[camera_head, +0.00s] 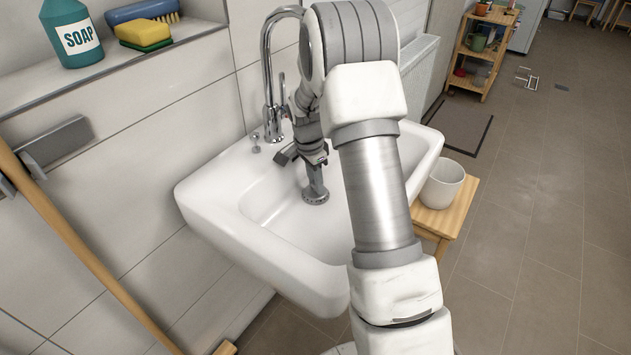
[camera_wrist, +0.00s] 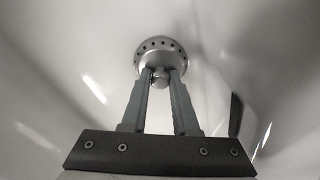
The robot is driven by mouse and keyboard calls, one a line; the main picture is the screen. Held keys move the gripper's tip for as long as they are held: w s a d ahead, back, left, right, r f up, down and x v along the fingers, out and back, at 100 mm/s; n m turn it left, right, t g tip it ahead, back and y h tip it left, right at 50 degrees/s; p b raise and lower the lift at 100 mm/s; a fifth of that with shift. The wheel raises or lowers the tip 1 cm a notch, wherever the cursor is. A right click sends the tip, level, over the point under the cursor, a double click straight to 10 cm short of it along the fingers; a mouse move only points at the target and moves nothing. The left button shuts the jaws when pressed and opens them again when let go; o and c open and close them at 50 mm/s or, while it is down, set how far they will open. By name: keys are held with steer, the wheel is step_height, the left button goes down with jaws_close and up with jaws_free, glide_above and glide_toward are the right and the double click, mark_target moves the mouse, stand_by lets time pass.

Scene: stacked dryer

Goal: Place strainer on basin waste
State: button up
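The strainer (camera_wrist: 161,49) is a round metal disc with a ring of small holes and a small knob. It shows at the top middle of the wrist view, and low in the white basin (camera_head: 240,222) in the head view (camera_head: 316,198). My gripper (camera_wrist: 161,76) points down into the basin, its two grey fingers on either side of the knob, which fills the gap between them. It also shows in the head view (camera_head: 315,184). The basin waste cannot be told apart from the strainer; whether the strainer is seated or just above it is unclear.
A chrome faucet (camera_head: 268,85) rises at the back of the basin, close to my arm. A white bucket (camera_head: 441,184) stands on a wooden stool (camera_head: 459,212) to the right. A soap bottle (camera_head: 72,35) and sponge (camera_head: 143,34) are on the ledge. A wooden handle (camera_head: 85,255) leans at left.

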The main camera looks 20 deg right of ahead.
mark_target(311, 193)
steer(key=o, duration=0.3)
steer(key=shift+o, duration=0.2)
steer(key=s+a+r+n+t+p, duration=0.1)
steer(key=s+a+r+n, duration=0.15)
steer(key=r, duration=0.75)
steer(key=s+a+r+n+t+p, duration=0.15)
steer(key=s+r, duration=0.25)
steer(key=r, duration=0.7)
steer(key=s+a+r+n+t, duration=0.1)
steer(key=s+a+r+n, duration=0.1)
steer(key=s+n, duration=0.2)
steer(key=s+a+r+n+t+y, duration=0.1)
steer(key=s+n, duration=0.3)
steer(key=s, duration=0.7)
steer(key=s+a+r+n+t, duration=0.1)
steer(key=s+a+r+n, duration=0.2)
steer(key=s, duration=0.4)
steer(key=shift+s+a+r+n, duration=0.15)
steer(key=shift+s+a+n, duration=0.25)
steer(key=shift+a, duration=0.05)
